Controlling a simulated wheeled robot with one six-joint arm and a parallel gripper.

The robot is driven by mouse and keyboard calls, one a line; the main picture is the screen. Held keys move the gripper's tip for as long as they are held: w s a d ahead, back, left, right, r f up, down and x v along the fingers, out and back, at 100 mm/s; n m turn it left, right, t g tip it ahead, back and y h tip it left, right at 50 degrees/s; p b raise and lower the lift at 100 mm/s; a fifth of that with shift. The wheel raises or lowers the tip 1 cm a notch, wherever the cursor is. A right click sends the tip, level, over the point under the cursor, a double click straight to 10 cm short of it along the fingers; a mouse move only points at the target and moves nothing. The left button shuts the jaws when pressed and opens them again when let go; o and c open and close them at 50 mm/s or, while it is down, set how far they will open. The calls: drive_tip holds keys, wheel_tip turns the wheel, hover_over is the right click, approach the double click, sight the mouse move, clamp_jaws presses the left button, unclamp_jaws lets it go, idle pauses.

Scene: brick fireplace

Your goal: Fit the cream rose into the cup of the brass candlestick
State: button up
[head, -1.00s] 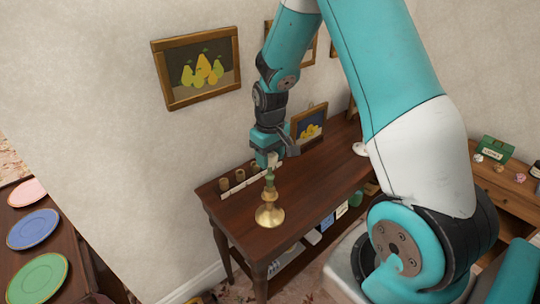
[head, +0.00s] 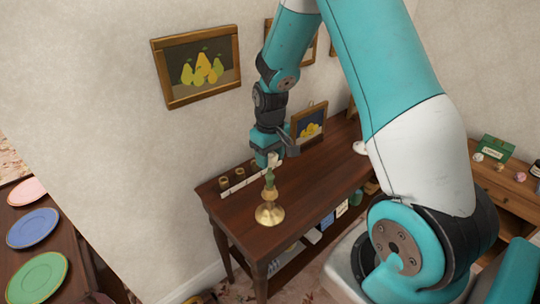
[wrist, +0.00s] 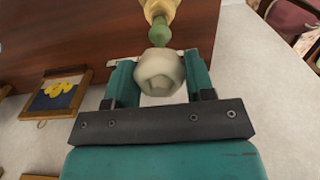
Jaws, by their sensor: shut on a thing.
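The brass candlestick (head: 269,213) stands upright on the dark wooden table, with its broad round foot near the table's front edge. My gripper (wrist: 158,82) is shut on the cream rose (wrist: 158,72), whose pale rounded head sits between the two teal fingers. A green part (wrist: 160,35) below the rose head points at the brass cup (wrist: 158,8). In the head view the rose (head: 273,160) is straight above the candlestick, with the green part (head: 269,179) at the top of the brass. I cannot tell whether it is inside the cup.
Several small brown cups (head: 223,183) stand along a pale strip at the back of the dark table (head: 318,185). A small framed picture (head: 309,125) leans behind my gripper. Plates (head: 34,228) lie on another table at left. The table right of the candlestick is largely clear.

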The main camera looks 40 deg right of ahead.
drive_tip(key=shift+f+b, duration=1)
drive_tip(key=shift+f, duration=0.55)
drive_tip(key=o, duration=0.9)
wheel_tip(320, 180, up, 18)
drive_tip(key=shift+f+b, duration=0.25)
drive_tip(key=shift+b, duration=1)
drive_tip(key=s+a+n+y, duration=0.1)
drive_tip(key=s+a+n, duration=0.1)
drive_tip(key=s+a, duration=0.5)
drive_tip(key=s+a+r+n+y, duration=0.1)
drive_tip(key=s+a+n, duration=0.1)
drive_tip(key=s+a, duration=0.5)
drive_tip(key=s+a+n+y, duration=0.2)
drive_tip(key=s+a, duration=0.6)
drive_tip(key=shift+a+r, duration=0.15)
drive_tip(key=shift+a, duration=0.05)
